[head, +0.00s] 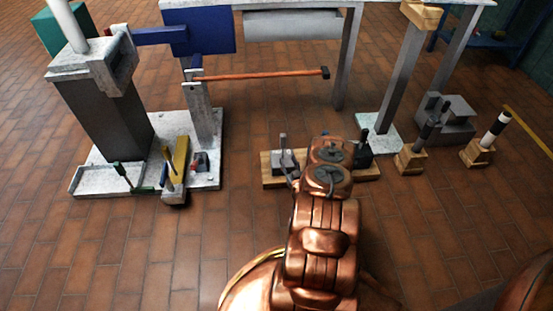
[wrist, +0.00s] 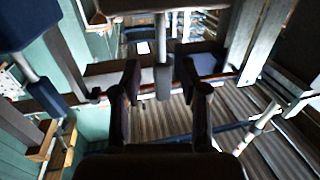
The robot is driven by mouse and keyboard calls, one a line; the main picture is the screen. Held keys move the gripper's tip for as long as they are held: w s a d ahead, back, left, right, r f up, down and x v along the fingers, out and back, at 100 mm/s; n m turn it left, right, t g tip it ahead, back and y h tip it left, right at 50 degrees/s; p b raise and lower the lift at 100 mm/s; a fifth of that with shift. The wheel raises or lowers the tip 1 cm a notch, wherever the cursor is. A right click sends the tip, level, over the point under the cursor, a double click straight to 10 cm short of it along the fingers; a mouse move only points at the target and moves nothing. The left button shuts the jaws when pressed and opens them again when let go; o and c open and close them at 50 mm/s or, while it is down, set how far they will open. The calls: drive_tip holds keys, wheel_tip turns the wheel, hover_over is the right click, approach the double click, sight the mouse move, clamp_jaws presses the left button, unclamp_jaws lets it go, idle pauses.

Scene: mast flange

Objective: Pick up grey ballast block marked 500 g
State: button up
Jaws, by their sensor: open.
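A grey block (head: 284,161) with an upright handle sits on the left part of a wooden board (head: 274,181) on the floor in the head view. A darker block (head: 364,152) with a handle is on the same board's right side, partly behind my copper arm. No 500 g marking is legible on either, so I cannot tell which is the named one. My gripper (wrist: 161,82) is open in the wrist view, its dark fingers apart. A grey rod (wrist: 163,55) shows between them; whether it touches a finger is unclear. In the head view my arm hides the gripper.
A grey pillar stand (head: 105,120) on a white base is at left. Wooden-based posts (head: 411,160) (head: 480,151) and a grey stepped block (head: 452,123) stand at right. The tiled floor in front is clear.

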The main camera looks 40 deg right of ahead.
sight(283, 151)
drive_tip(key=b+x, duration=0.1)
drive_tip(key=x, duration=0.2)
drive_tip(key=shift+w+f, duration=0.1)
drive_tip(key=shift+w, duration=0.05)
drive_tip(key=b+x, duration=0.2)
drive_tip(key=x, duration=0.1)
drive_tip(key=shift+w, duration=0.1)
drive_tip(key=shift+w+d, duration=0.3)
drive_tip(key=shift+w, duration=0.15)
drive_tip(key=shift+c, duration=0.3)
clamp_jaws()
